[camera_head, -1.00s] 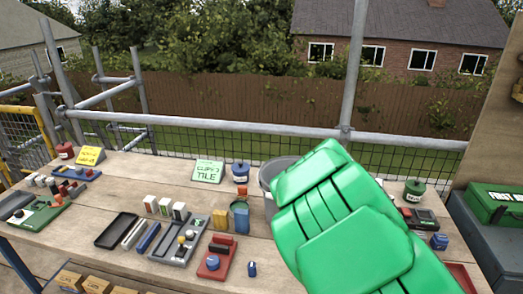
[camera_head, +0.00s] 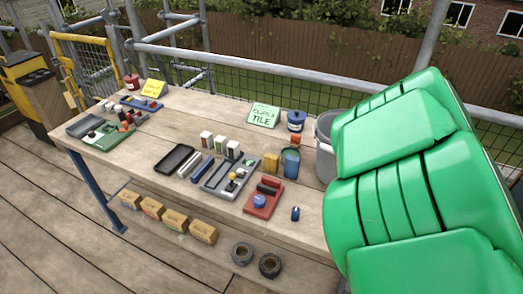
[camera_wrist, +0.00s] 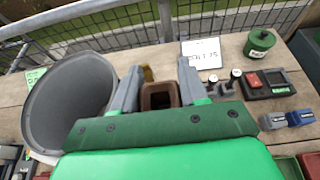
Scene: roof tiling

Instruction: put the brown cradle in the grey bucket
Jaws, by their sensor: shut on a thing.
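The brown cradle (camera_wrist: 160,97) is a small open-topped brown piece between the fingers of my gripper (camera_wrist: 160,88) in the wrist view. The gripper is shut on it. The grey bucket (camera_wrist: 68,98) stands on the bench just left of the gripper in the wrist view, and its open mouth faces up. The cradle is beside the bucket, not over its mouth; its height above the bench is hard to tell. In the head view the bucket (camera_head: 325,150) is partly hidden behind my green arm, which also hides the gripper and the cradle.
Right of the gripper in the wrist view are a white sign (camera_wrist: 202,53), a green tin (camera_wrist: 260,43) and a dark tray (camera_wrist: 268,84). Left of the bucket in the head view stand a blue cup (camera_head: 290,162) and a red tray (camera_head: 263,197). Scaffold rails run behind the bench.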

